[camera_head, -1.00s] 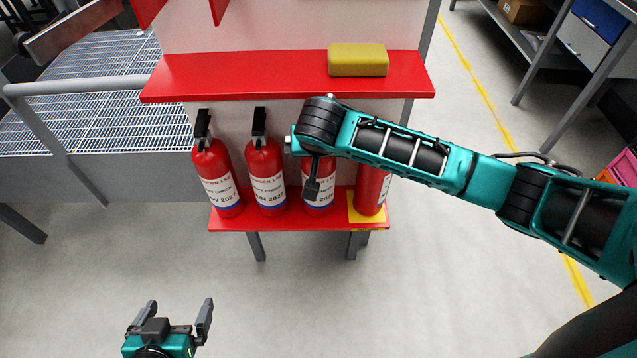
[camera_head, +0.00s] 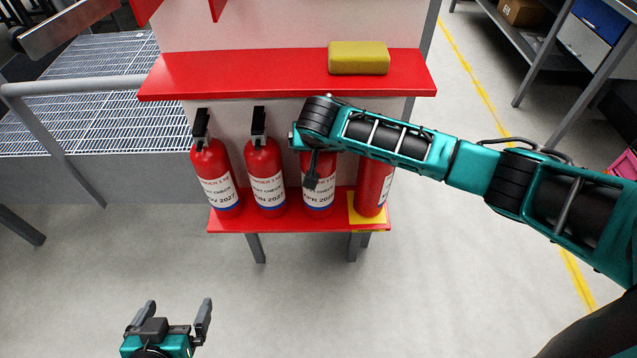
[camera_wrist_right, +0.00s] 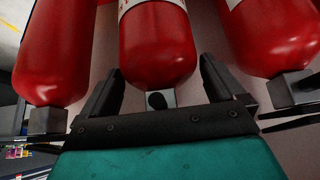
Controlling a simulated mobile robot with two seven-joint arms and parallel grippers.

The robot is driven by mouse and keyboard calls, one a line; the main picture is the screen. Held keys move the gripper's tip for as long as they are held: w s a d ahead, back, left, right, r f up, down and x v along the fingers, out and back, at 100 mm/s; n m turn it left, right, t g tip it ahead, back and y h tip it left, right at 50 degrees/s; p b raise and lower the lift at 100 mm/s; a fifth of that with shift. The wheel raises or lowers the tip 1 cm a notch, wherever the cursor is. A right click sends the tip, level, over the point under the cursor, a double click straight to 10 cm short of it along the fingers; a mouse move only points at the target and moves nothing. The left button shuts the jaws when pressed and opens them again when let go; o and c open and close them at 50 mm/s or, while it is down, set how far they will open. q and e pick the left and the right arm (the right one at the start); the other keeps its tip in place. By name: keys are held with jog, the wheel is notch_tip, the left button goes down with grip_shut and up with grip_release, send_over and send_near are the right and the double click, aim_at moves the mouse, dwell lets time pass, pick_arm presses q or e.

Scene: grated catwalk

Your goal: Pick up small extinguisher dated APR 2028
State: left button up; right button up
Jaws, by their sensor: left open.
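Several red extinguishers stand upright in a row on the low red shelf (camera_head: 290,222). The third from the left (camera_head: 318,200) has a label that seems to read APR and a year whose last digit is hard to read; my right arm hides its top. My right gripper (camera_head: 312,178) is at its upper part. In the right wrist view the picture is inverted, and the open fingers of the right gripper (camera_wrist_right: 160,75) stand on both sides of the middle extinguisher (camera_wrist_right: 157,45) near its neck, with gaps visible. My left gripper (camera_head: 172,318) is open and empty, low over the floor.
Neighbouring extinguishers (camera_head: 265,175) (camera_head: 216,178) stand close on the left, labelled 2027. Another (camera_head: 371,188) stands on a yellow patch (camera_head: 364,222) at right, partly hidden. The upper red shelf (camera_head: 250,78) overhangs the row and holds a yellow block (camera_head: 358,58). The floor in front is clear.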

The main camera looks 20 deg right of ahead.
jog(key=c, duration=1.6)
jog(key=shift+w+r, duration=0.2)
jog(key=shift+r, duration=0.05)
grip_shut()
jog(key=shift+r, duration=0.1)
